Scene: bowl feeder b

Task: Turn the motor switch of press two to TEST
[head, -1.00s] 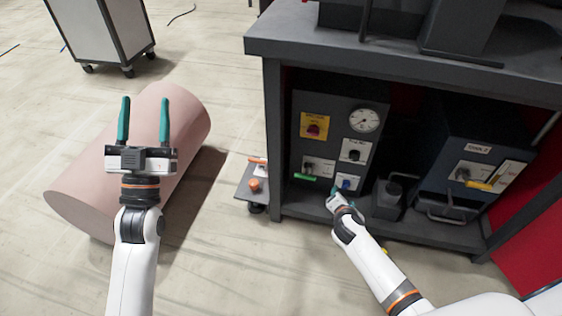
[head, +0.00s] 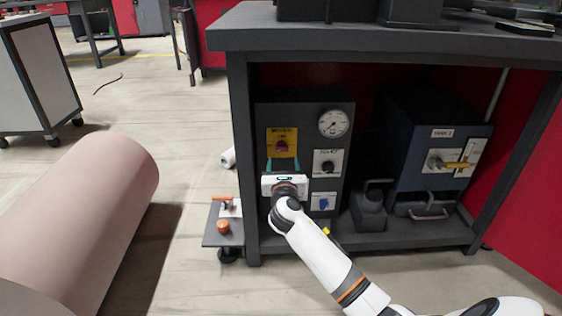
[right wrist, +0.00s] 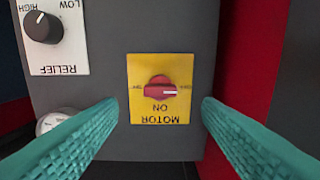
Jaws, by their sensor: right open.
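The motor switch is a red knob (head: 282,146) on a yellow plate (head: 273,134), on the dark control box (head: 309,111) under the bench. In the right wrist view the plate is upside down, and the red knob (right wrist: 158,88) has a white mark pointing to the picture's right. ON and MOTOR are readable; the small side words are not. My right gripper (head: 283,165) is open, its teal fingers just below the switch in the head view. In the right wrist view the fingers stand either side of the plate, with nothing between them. My left gripper is out of view.
A gauge (head: 333,123), the RELIEF knob (right wrist: 43,27) and a blue knob (head: 323,202) share the box. A blue tank unit (head: 440,125) stands right of it. The bench top (head: 380,38) overhangs. A pink cylinder (head: 85,210) lies on the floor at left.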

